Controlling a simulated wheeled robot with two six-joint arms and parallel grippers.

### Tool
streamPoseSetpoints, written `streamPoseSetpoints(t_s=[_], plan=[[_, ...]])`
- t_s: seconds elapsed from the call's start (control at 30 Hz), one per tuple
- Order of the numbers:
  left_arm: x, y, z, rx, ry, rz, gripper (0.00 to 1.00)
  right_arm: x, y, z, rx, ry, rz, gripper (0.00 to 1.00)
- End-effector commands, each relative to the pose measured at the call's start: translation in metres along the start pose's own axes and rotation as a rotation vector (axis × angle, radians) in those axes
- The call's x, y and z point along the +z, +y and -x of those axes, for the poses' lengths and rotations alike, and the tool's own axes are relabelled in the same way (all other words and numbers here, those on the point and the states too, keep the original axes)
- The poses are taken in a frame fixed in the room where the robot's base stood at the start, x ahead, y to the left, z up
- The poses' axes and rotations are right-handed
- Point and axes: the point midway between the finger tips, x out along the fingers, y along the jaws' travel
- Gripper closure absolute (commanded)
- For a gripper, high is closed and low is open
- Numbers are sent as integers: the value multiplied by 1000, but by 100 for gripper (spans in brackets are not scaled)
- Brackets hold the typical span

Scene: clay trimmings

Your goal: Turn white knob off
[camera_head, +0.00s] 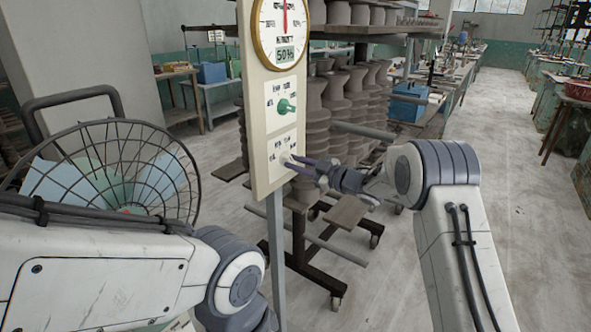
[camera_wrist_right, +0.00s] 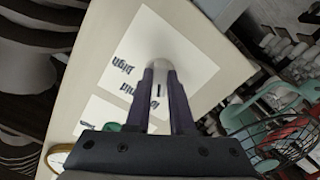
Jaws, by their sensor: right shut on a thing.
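The white knob (camera_wrist_right: 160,72) sits on a white label plate with dark lettering, low on a cream panel (camera_head: 259,110). In the head view the knob (camera_head: 286,157) is small and partly hidden by my right gripper (camera_head: 294,161). In the right wrist view my right gripper (camera_wrist_right: 161,78) has its two dark fingers on either side of the knob, shut on it. The lettering near the knob includes "high", but the knob's exact setting is hard to read. My left arm comes in from the left in the head view; its gripper is not in view.
Above the white knob are a green knob (camera_head: 287,106) and a round gauge (camera_head: 282,32) with a "50%" readout. A wire fan cage (camera_head: 110,170) stands left of the panel. A wheeled rack of stacked pots (camera_head: 335,100) stands behind it. The floor at right is clear.

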Motion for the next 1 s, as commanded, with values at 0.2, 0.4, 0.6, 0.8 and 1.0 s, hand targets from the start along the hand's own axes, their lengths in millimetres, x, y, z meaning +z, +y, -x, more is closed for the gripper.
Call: streamPoseSetpoints(t_s=[0.2,0.4,0.6,0.8,1.0], plan=[[2,-2,-34,0,0,0,50,5,-3,0,0,3,187,100],[3,-4,-58,0,0,0,50,4,-2,0,-1,2,356,100],[4,-6,-75,0,0,0,50,3,-1,0,-1,3,496,100],[5,-6,-86,0,0,0,50,2,0,0,-2,1,590,100],[5,-7,-91,0,0,0,50,0,1,0,-2,1,637,100]])
